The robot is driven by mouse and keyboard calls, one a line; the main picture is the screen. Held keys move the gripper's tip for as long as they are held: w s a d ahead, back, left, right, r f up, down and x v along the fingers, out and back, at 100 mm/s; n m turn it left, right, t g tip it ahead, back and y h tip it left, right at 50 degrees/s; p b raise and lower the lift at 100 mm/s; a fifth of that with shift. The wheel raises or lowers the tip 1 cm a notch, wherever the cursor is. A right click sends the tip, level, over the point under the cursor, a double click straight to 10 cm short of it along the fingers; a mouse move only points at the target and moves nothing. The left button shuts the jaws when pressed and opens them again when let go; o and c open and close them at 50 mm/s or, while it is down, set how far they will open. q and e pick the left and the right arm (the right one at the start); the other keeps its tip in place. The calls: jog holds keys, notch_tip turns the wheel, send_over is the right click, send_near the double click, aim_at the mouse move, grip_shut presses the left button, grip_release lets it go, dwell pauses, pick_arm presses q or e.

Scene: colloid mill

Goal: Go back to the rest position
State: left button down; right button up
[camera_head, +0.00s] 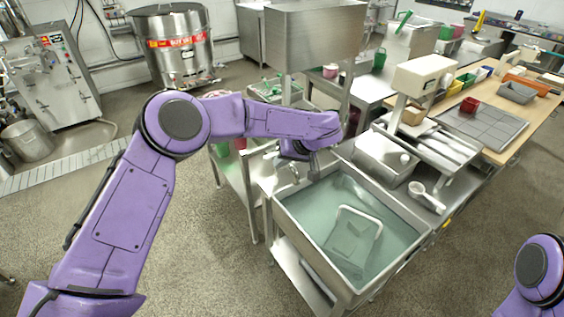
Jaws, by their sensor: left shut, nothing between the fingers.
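My left arm comes in from the left, bends at the elbow and reaches right over the metal cart. My left gripper (294,172) is near the left rim of the sink basin, pointing down; its fingers are small and partly hidden by the wrist, and it looks shut with nothing held. Only a purple piece of my right arm shows at the lower right edge; my right gripper is out of the picture.
A steel basin (281,212) of greenish water holds a submerged white-handled item (352,238). A white ladle-like cup (425,196) lies right of it. A scale (418,76), a red cup (469,105) and a large steel drum (175,45) stand farther back.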

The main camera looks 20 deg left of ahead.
pick_arm(q)
jog(key=shift+s+r, duration=0.75)
jog(key=shift+r, duration=0.15)
jog(key=shift+d, duration=0.1)
